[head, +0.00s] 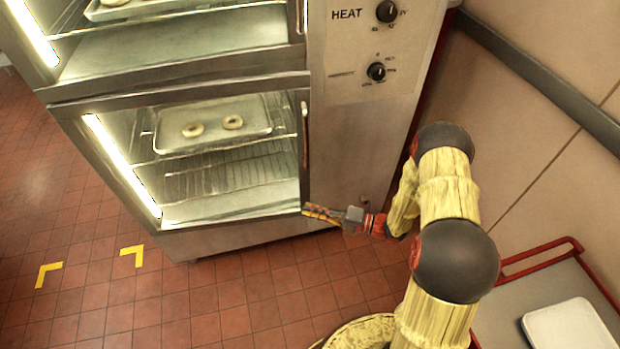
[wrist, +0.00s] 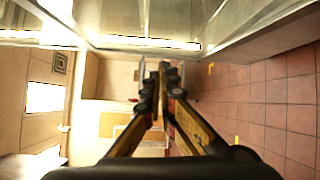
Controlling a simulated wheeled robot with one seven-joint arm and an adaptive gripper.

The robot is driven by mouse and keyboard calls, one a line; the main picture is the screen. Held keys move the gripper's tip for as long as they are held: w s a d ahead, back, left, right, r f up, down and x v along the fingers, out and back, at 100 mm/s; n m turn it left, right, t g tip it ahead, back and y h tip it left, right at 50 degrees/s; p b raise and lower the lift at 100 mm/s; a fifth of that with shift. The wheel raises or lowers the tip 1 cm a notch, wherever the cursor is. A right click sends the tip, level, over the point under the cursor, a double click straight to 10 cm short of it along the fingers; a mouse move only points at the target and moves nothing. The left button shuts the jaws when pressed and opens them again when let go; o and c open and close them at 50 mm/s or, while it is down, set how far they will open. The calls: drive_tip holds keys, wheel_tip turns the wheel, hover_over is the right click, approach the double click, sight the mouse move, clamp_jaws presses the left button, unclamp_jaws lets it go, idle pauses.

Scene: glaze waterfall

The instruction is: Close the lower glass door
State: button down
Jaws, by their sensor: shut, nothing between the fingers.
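The lower glass door (head: 303,140) is at the front of the lower cabinet compartment, with a metal frame and a dark vertical handle on its right side. Its frame looks nearly in line with the cabinet front; I cannot tell if a small gap remains. My gripper (head: 308,210) is shut and empty at the door's lower right corner, and contact there is unclear. In the wrist view, my gripper (wrist: 160,72) points away from the camera, with glass and metal surfaces along the top of the picture.
A tray (head: 180,148) with two rings sits behind the glass above a wire rack (head: 230,175). The control panel (head: 365,45) is right of the doors. A red-railed cart (head: 510,305) stands at lower right. Tiled floor (head: 235,290) in front is clear.

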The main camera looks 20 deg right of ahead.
sight(307, 176)
drive_tip(key=w+d+f+m+t+h, duration=0.1)
drive_tip(key=w+d+m+t+h, duration=0.3)
drive_tip(key=d, duration=0.4)
drive_tip(key=shift+m+y, duration=0.3)
drive_tip(key=shift+m, duration=0.3)
drive_tip(key=shift+w+d+b+x, duration=0.35)
drive_tip(key=shift+b+x, duration=0.4)
drive_tip(key=shift+x, duration=1.25)
drive_tip(key=shift+w+d+b+x, duration=0.3)
drive_tip(key=shift+b+x, duration=0.5)
drive_tip(key=shift+x, duration=1.2)
drive_tip(key=shift+w+d+b+x, duration=0.2)
drive_tip(key=shift+d+b+x, duration=0.4)
drive_tip(key=shift+x, duration=1.4)
drive_tip(key=shift+a, duration=0.2)
